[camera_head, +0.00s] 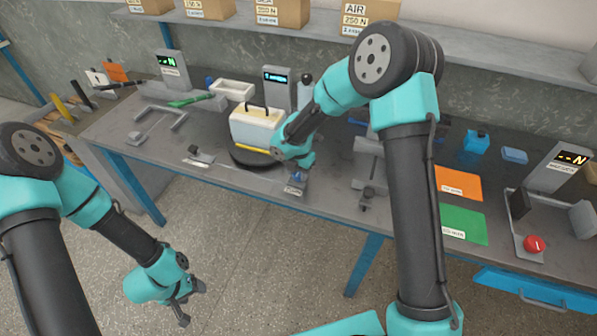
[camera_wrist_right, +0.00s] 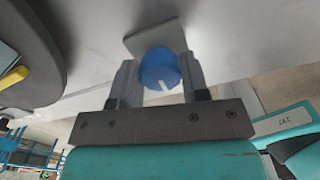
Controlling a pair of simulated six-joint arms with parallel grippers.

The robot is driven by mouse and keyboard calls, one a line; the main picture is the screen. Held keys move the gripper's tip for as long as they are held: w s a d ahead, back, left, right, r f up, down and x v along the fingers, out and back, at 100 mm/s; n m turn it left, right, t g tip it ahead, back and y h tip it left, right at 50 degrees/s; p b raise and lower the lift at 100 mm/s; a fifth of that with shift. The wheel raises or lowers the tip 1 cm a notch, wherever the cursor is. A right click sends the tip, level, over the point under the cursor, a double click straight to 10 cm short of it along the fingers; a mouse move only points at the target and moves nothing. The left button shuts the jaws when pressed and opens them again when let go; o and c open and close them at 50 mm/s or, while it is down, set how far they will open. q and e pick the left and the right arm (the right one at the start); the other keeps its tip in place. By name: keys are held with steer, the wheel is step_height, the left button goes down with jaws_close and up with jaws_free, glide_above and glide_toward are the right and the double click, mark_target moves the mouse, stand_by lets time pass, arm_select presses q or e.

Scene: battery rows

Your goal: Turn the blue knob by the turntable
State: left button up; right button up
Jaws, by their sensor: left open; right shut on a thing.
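The blue knob (camera_wrist_right: 158,70) has a white pointer mark and sits on a small grey base (camera_wrist_right: 130,46) in the right wrist view. My right gripper (camera_wrist_right: 160,82) has one finger on each side of the knob and is shut on it. In the head view my right gripper (camera_head: 297,181) is at the front edge of the bench, and the knob is mostly hidden there. The dark turntable (camera_head: 242,157) stands to the left of it, with a white box with a dark handle (camera_head: 257,127) on top. My left gripper (camera_head: 182,303) is open and empty, low over the floor in front of the bench.
Grey displays (camera_head: 277,88) stand behind the turntable. A grey clamp-like fixture (camera_head: 368,165) is right of my right gripper. Orange (camera_head: 459,184) and green (camera_head: 462,224) sheets and a red button (camera_head: 534,244) lie further right. Labelled boxes (camera_head: 282,13) stand on the shelf.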

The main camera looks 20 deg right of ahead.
mark_target(299, 172)
steer(key=shift+m, duration=0.5)
steer(key=m, duration=1)
steer(key=shift+s+m, duration=0.1)
steer(key=shift+m, duration=0.3)
steer(key=o, duration=0.9)
step_height(299, 172, up, 18)
steer(key=shift+f, duration=0.25)
